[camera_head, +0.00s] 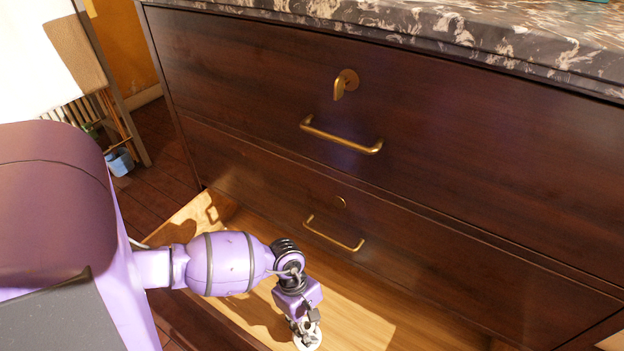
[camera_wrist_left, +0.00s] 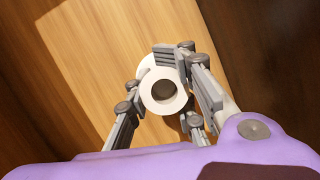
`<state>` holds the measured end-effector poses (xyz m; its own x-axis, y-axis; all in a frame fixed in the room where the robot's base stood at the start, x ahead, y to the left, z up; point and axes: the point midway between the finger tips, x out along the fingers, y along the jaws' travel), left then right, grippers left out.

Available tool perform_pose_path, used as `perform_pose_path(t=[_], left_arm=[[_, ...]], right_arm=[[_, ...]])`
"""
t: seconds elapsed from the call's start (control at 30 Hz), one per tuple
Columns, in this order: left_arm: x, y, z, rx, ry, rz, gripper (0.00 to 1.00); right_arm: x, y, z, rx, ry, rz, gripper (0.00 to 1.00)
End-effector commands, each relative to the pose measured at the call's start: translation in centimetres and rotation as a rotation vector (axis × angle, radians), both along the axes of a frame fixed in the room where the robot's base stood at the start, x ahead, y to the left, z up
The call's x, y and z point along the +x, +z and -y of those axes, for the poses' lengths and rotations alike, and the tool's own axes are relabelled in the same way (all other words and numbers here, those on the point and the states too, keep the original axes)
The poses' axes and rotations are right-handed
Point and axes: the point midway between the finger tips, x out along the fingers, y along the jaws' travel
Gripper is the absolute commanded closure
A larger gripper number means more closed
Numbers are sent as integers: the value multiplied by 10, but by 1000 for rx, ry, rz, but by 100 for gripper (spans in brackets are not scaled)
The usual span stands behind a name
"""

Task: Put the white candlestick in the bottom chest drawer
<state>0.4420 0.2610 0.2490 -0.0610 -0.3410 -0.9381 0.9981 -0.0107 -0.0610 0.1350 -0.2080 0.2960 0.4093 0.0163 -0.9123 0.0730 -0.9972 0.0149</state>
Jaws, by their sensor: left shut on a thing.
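The white candlestick (camera_head: 308,342) is low in the head view, inside the open bottom chest drawer (camera_head: 365,312), which has a pale wooden floor. The left wrist view looks down on the candlestick's round, hollow top (camera_wrist_left: 149,97). My left gripper (camera_head: 303,323) is shut on the candlestick from above, with its grey fingers on either side. The candlestick looks roughly upright. Whether its base touches the drawer floor I cannot tell. My right gripper is not in view.
Above the open drawer are two closed dark drawers with brass handles (camera_head: 341,137), (camera_head: 333,236). A brass key (camera_head: 344,84) sits in the upper lock. A marbled top (camera_head: 440,30) overhangs them. The drawer floor right of the gripper is clear.

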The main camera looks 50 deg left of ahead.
Motion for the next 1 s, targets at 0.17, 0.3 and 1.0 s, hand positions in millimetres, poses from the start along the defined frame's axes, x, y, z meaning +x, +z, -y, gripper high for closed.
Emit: perform_pose_path(t=[0.17,0.3,1.0], left_arm=[[1,-20,0,-1,0,2,100],[1,-40,1,-3,0,0,100],[1,-53,0,0,-2,2,56]], right_arm=[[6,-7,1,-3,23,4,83],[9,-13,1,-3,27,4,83],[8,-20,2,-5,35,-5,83]])
